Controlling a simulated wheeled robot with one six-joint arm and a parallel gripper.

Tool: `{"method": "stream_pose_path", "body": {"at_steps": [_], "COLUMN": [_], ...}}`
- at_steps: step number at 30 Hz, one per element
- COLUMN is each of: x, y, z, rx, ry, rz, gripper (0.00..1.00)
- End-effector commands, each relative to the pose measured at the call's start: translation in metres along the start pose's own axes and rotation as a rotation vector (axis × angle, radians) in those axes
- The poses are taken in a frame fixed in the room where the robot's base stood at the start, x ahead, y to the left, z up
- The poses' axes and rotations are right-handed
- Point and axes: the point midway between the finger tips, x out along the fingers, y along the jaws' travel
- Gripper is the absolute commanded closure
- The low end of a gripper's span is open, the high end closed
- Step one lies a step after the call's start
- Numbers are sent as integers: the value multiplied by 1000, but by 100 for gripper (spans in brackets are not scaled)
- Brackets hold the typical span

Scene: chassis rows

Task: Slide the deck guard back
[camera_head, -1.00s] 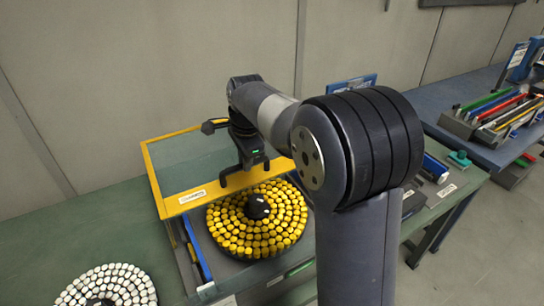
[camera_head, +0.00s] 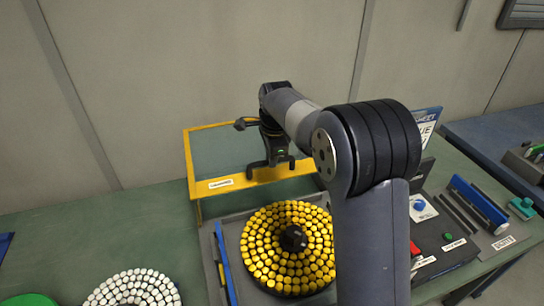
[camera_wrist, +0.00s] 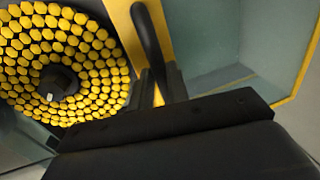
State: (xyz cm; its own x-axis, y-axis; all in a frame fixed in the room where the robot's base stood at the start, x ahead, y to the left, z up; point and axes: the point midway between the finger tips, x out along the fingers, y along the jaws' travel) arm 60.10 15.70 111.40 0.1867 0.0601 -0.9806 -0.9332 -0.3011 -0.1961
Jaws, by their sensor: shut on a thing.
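The deck guard (camera_head: 222,185) is a clear panel in a yellow frame with a white label on its front edge. It stands toward the wall, behind the round deck of yellow pieces (camera_head: 262,265), which lies uncovered. My gripper (camera_head: 270,168) is over the guard's front bar, shut on the guard's dark handle. In the wrist view the black handle (camera_wrist: 152,40) rises from the yellow frame (camera_wrist: 168,75), with the clear pane to its right. The fingertips are mostly hidden by the gripper's own body.
A round deck of white pieces (camera_head: 132,290) is at the lower left. A blue rail (camera_head: 226,262) runs left of the yellow deck. Right of my arm are a red block, a blue knob (camera_head: 419,205) and a blue bar (camera_head: 478,205). The wall is close behind the guard.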

Motion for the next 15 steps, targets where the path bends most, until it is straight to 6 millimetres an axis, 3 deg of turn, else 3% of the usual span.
{"method": "stream_pose_path", "body": {"at_steps": [2,3,9,15], "x": [0,0,0,0], "y": [1,1,1,1], "z": [-1,-1,-1,0], "rx": [0,0,0,0], "ry": [2,2,1,0], "rz": [2,2,2,2], "gripper": [100,81,64,62]}}
